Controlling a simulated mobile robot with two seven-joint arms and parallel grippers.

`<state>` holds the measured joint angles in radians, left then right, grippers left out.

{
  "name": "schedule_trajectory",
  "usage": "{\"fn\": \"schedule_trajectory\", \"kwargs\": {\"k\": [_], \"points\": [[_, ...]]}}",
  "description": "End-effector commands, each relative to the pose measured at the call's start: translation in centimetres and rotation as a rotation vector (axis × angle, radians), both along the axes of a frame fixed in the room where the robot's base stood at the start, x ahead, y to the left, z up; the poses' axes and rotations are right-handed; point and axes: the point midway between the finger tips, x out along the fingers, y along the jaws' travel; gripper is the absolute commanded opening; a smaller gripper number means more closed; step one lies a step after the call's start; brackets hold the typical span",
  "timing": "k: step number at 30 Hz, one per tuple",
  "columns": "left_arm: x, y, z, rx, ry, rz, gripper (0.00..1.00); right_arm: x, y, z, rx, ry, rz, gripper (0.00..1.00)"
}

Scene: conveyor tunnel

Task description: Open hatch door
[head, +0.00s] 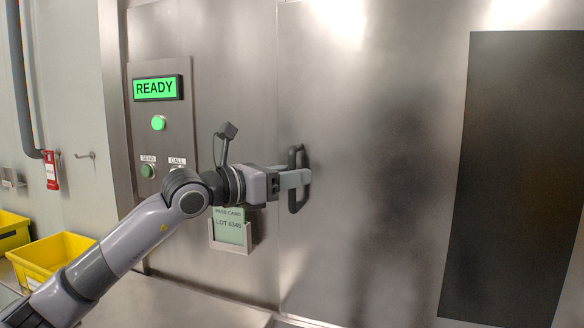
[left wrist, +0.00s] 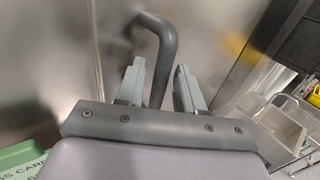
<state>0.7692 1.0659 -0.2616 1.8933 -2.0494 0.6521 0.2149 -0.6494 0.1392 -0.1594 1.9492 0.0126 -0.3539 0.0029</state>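The hatch door (head: 380,215) is a large brushed steel panel and looks closed, its left seam flush with the frame. Its dark grey upright bar handle (head: 294,205) is near that seam. My left gripper (head: 303,177) reaches it from the left, with its fingers at the bar's middle. In the left wrist view, the handle (left wrist: 163,55) runs between the two grey fingers (left wrist: 160,85). A gap shows between the bar and the right finger, so the gripper is open around the handle. The far finger is partly hidden in the head view. My right gripper is not in view.
Left of the door is a panel with a green READY display (head: 155,88) and several buttons. A pass card holder (head: 230,248) hangs below my wrist. Yellow bins (head: 50,256) stand at left. A dark panel (head: 510,170) covers the right side.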

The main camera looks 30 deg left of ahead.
Motion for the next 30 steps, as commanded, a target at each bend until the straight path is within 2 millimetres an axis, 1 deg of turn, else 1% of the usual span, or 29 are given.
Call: {"fn": "schedule_trajectory", "kwargs": {"k": [3, 10, 11, 12, 13, 14, 23, 30], "points": [[0.3, -0.2, 0.0, 0.000, 0.001, -0.001, 0.37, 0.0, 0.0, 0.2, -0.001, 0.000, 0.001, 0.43], [0.4, -0.2, -0.1, 0.000, 0.001, -0.001, 0.37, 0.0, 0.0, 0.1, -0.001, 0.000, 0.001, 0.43], [0.4, -0.2, -0.1, 0.000, 0.001, -0.001, 0.27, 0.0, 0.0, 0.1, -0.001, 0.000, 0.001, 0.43], [0.4, -0.2, -0.1, 0.000, 0.001, -0.001, 0.14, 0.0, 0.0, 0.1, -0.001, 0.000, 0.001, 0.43], [0.4, -0.2, -0.1, 0.000, 0.001, -0.001, 0.05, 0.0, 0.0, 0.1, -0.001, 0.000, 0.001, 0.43], [0.3, -0.2, -0.1, 0.000, 0.001, -0.001, 0.00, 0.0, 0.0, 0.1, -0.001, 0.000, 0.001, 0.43], [0.2, -0.2, -0.1, 0.000, 0.001, 0.001, 0.00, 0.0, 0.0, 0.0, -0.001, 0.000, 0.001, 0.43], [-0.8, -0.1, -0.3, 0.001, 0.000, 0.015, 0.00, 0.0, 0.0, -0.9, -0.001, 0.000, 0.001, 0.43]]}}
